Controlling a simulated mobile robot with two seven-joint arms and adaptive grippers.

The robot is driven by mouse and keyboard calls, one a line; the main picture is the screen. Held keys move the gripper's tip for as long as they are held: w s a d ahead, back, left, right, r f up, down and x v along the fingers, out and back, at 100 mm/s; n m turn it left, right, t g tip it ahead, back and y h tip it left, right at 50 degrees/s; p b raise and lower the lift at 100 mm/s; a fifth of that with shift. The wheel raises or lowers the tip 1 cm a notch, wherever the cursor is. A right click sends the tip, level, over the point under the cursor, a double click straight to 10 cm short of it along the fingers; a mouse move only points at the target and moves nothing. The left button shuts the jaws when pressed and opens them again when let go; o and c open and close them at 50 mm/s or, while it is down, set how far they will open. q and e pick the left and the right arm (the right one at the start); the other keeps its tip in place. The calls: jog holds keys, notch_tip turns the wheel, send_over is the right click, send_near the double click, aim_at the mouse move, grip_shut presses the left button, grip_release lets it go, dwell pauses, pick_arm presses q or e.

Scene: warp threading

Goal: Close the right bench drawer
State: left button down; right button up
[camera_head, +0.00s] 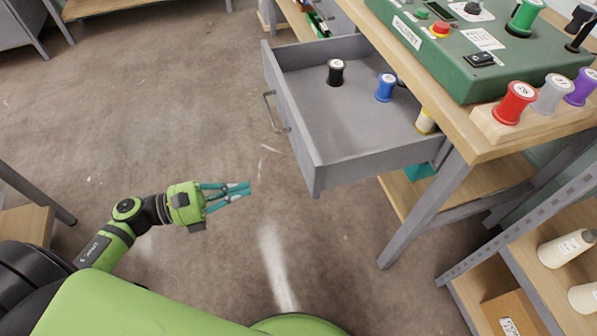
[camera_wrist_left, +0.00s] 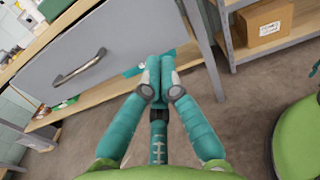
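The grey right bench drawer (camera_head: 318,158) is pulled far out from under the wooden bench in the head view. Its front carries a grey bar handle (camera_head: 273,112). A black spool (camera_head: 336,72), a blue spool (camera_head: 386,87) and a yellow-and-white spool (camera_head: 426,121) stand inside. My left gripper (camera_head: 248,188) is apart from the drawer, to the left of its near front corner, with its teal fingers together and nothing between them. In the left wrist view the fingertips (camera_wrist_left: 160,68) meet in front of the drawer front (camera_wrist_left: 125,40), and the handle (camera_wrist_left: 80,68) is to their left. My right gripper is out of view.
On the bench stands a green control box (camera_head: 480,50) beside a wooden rack with red (camera_head: 514,103), grey and purple spools. A slanted bench leg (camera_head: 425,210) stands below the drawer. A shelf with cones (camera_head: 566,248) is at right. Open floor (camera_head: 170,110) lies left of the drawer.

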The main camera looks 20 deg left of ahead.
aim_at(308, 172)
pick_arm(q)
jog(key=p+x, duration=0.2)
jog(key=x, duration=0.9)
jog(key=shift+w+d+p, duration=0.2)
jog(key=shift+w+p, duration=0.05)
jog(key=shift+p, duration=0.05)
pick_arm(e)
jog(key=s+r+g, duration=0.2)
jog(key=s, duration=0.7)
pick_arm(q)
jog(key=shift+w+d, duration=0.45)
jog(key=shift+d, duration=0.2)
jog(key=b+x, duration=0.2)
jog(key=x, duration=0.5)
jog(key=b+x, duration=0.3)
jog(key=x, duration=0.9)
jog(key=shift+w+f, duration=0.1)
jog(key=shift+f, duration=0.05)
jog(key=b+x, duration=0.3)
jog(key=x, duration=0.5)
jog(key=shift+w+d+b, duration=0.2)
jog(key=shift+d+b, duration=0.15)
jog(key=shift+w+d, duration=0.2)
jog(key=shift+d, duration=0.1)
jog(key=shift+r, duration=0.25)
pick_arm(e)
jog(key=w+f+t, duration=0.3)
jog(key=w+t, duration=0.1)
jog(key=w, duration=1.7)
